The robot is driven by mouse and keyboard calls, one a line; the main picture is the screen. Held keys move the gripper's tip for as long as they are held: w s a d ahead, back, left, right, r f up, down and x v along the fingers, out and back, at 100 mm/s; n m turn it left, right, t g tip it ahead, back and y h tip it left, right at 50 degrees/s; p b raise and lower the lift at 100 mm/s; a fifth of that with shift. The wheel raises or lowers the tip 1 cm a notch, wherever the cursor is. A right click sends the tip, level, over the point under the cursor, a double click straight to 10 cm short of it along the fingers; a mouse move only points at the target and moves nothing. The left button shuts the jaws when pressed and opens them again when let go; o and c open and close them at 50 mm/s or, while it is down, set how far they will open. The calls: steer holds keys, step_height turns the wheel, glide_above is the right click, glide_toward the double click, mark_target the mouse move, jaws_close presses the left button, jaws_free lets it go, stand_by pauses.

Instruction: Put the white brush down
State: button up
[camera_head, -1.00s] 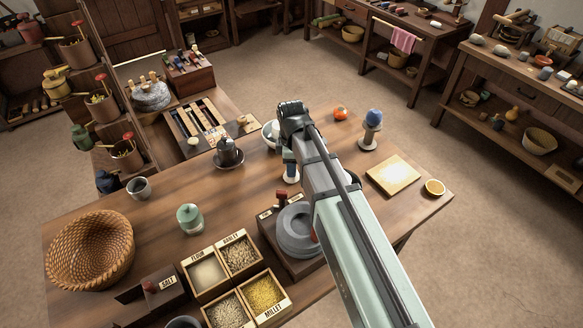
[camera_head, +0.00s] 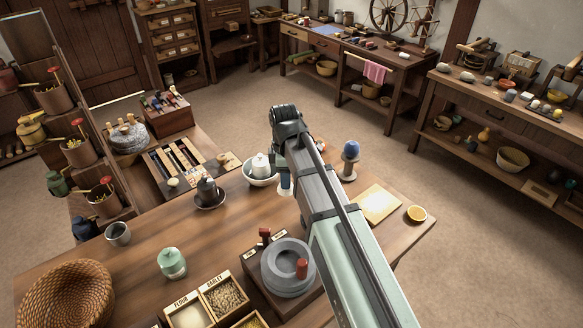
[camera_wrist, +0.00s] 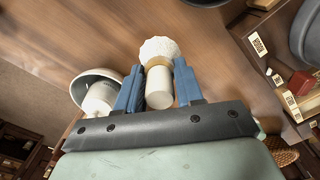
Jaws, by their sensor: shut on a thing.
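The white brush (camera_wrist: 159,86) is in my gripper (camera_wrist: 158,92), seen in the wrist view. Its pale cylindrical handle lies between the two blue fingers, and its round, ribbed white head (camera_wrist: 159,47) points away toward the wooden tabletop. I cannot tell whether the head touches the table. In the head view my arm hides most of the gripper; a small white part of the brush (camera_head: 285,186) shows below it, beside the white bowl. The table (camera_head: 140,235) is brown wood.
The bowl (camera_head: 261,181), holding a white object, stands close left of the brush; it also shows in the wrist view (camera_wrist: 83,82). A blue-topped item (camera_head: 350,160), a pale board (camera_head: 379,204) and a grey quern (camera_head: 287,268) stand nearby. Bare wood lies left of the quern.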

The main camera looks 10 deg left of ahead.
steer(key=w+n, duration=0.2)
steer(key=w, duration=2.2)
steer(key=shift+w+d+f, duration=0.1)
steer(key=shift+d+f, duration=0.05)
steer(key=shift+f, duration=2.2)
steer(key=shift+w+d+f, duration=0.1)
steer(key=shift+d+f, duration=0.05)
steer(key=shift+f, duration=2.15)
steer(key=shift+f, duration=0.2)
steer(key=o, duration=1)
step_height(320, 180, up, 12)
steer(key=shift+r, duration=0.2)
